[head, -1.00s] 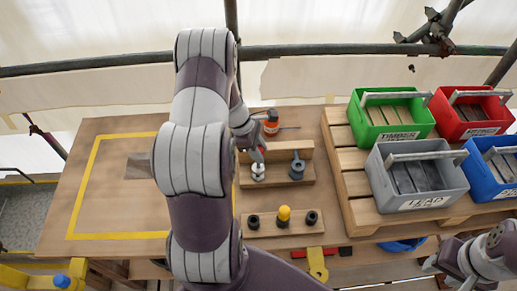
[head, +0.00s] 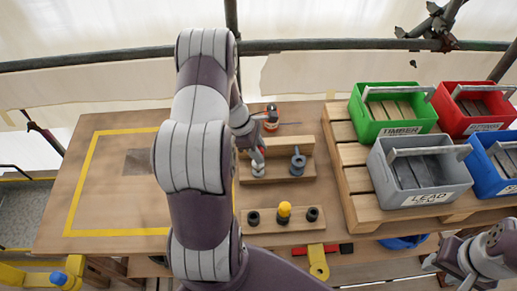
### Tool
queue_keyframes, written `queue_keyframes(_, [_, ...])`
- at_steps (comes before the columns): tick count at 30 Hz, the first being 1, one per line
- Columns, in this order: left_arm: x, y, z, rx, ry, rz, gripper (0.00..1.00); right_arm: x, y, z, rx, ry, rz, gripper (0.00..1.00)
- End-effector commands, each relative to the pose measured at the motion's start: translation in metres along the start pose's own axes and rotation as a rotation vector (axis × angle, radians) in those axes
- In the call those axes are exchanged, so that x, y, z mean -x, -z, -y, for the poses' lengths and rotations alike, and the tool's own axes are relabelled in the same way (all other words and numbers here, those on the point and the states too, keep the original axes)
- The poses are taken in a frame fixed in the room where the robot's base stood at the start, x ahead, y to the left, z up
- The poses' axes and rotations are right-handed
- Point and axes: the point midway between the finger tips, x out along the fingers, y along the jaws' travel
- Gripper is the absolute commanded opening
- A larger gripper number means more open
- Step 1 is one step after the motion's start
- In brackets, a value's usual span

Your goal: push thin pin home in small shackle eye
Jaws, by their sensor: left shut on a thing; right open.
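My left gripper (head: 257,158) is over the left part of a wooden stand (head: 277,175) on the bench. It is shut on a small, pale thing at its fingertips, which I take for the thin pin; the fingers largely hide it. A pale metal fitting (head: 258,172) sits right below the fingertips, possibly the small shackle. I cannot tell how far the pin is in its eye. A larger dark grey shackle-like fitting (head: 298,164) stands on the stand's right part. My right gripper (head: 432,263) is open and empty at the lower right, partly cut off.
An orange-and-white can (head: 271,117) stands behind. Green (head: 390,107), red (head: 474,104), grey (head: 420,172) and blue (head: 497,163) bins stand on a pallet at right.

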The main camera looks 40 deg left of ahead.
Motion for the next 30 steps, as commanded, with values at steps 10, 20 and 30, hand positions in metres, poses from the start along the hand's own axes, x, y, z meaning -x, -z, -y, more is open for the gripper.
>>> queue_keyframes(10, [-0.009, 0.004, 0.0, 0.0, 0.0, 0.0, 0.03, -0.007, -0.001, 0.0, 0.0, 0.0, 0.0, 0.43])
queue_keyframes(20, [-0.017, 0.007, 0.0, -0.001, 0.0, 0.0, 0.03, -0.013, -0.002, 0.0, 0.0, 0.0, 0.0, 0.43])
queue_keyframes(30, [-0.024, 0.01, 0.0, -0.001, 0.0, 0.0, 0.03, -0.02, -0.002, 0.0, 0.0, 0.0, 0.0, 0.43])
